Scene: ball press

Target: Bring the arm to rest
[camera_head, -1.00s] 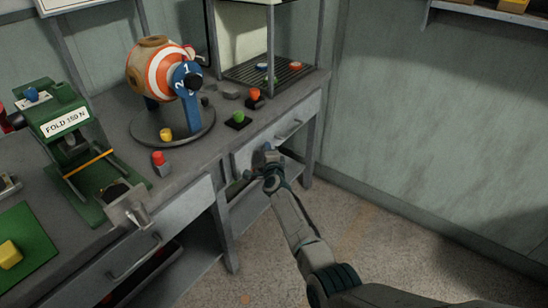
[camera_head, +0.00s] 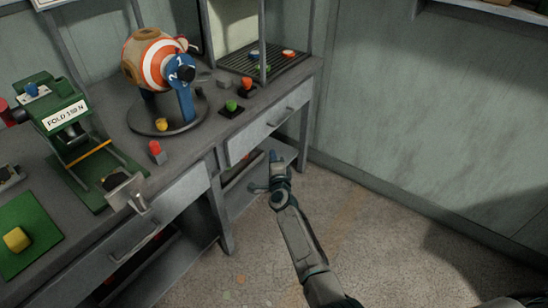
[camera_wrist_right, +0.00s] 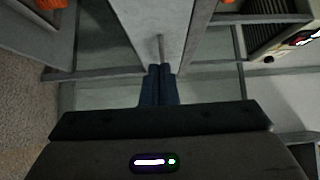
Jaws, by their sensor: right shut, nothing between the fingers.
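My right gripper (camera_head: 273,157) is in front of the workbench, below the drawer at the bench's right end and apart from it in the head view. Its arm comes up from the bottom of the picture. In the right wrist view the two dark fingers (camera_wrist_right: 158,84) are together, with nothing between them. A grey drawer front (camera_wrist_right: 158,32) with a thin handle lies beyond the fingertips there. My left gripper does not show.
The grey bench carries a green press (camera_head: 68,130), a striped ball (camera_head: 155,62) on a round stand, red (camera_head: 155,147) and green (camera_head: 231,105) buttons, and a yellow block (camera_head: 17,239) on a green mat. The floor (camera_head: 380,230) to the right is clear.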

